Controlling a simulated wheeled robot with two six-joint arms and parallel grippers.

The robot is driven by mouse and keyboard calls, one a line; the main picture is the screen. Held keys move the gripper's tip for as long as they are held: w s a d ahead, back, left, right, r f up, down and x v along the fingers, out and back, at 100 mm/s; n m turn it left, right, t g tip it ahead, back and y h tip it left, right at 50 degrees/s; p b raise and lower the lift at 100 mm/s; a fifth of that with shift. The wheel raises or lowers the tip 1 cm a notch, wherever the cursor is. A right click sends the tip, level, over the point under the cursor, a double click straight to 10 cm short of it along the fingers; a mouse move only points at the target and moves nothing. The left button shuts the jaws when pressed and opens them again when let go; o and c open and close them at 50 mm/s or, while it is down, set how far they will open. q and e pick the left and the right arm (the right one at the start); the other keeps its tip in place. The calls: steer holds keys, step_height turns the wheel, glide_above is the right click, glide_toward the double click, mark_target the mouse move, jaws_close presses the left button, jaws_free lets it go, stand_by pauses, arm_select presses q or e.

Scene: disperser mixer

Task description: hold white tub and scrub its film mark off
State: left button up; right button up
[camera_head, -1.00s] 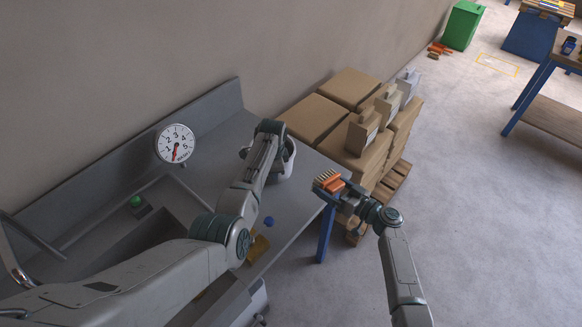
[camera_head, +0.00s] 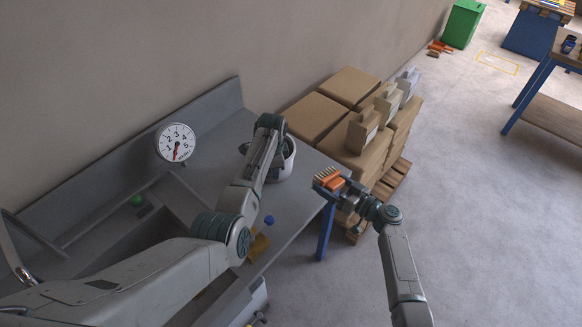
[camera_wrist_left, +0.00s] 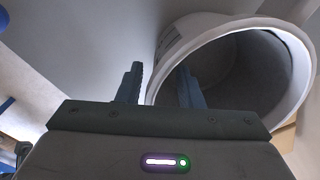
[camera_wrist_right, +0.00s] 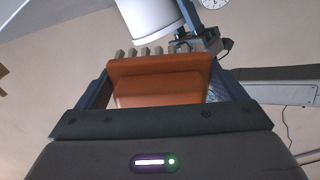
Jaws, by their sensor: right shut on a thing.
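The white tub (camera_head: 287,164) stands on the grey bench, partly hidden behind my left arm. In the left wrist view its open mouth and rim (camera_wrist_left: 305,62) face the camera. My left gripper (camera_wrist_left: 160,85) is open at the rim, one finger outside the wall and the other seen against the opening. Whether it touches the wall is unclear. My right gripper (camera_wrist_right: 160,88) is shut on an orange brush (camera_wrist_right: 158,90) with pale bristles. In the head view the brush (camera_head: 329,180) is off the bench's right edge, apart from the tub. I cannot make out a film mark.
A dial (camera_head: 176,143) and a sink basin lie left on the bench (camera_head: 215,150). A blue knob (camera_head: 269,220) and a yellow item (camera_head: 259,247) are near the front edge. Stacked cartons (camera_head: 318,118) on a pallet stand behind the brush. Open floor lies right.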

arm_select(q)
step_height(320, 180, up, 11)
steer(key=shift+s+d+f, duration=0.15)
steer(key=shift+s, duration=0.25)
arm_select(e)
step_height(320, 180, up, 4)
steer(key=p, duration=0.3)
steer(key=shift+f+p, duration=0.15)
steer(key=shift+p, duration=0.2)
arm_select(q)
step_height(320, 180, up, 6)
steer(key=shift+s, duration=0.2)
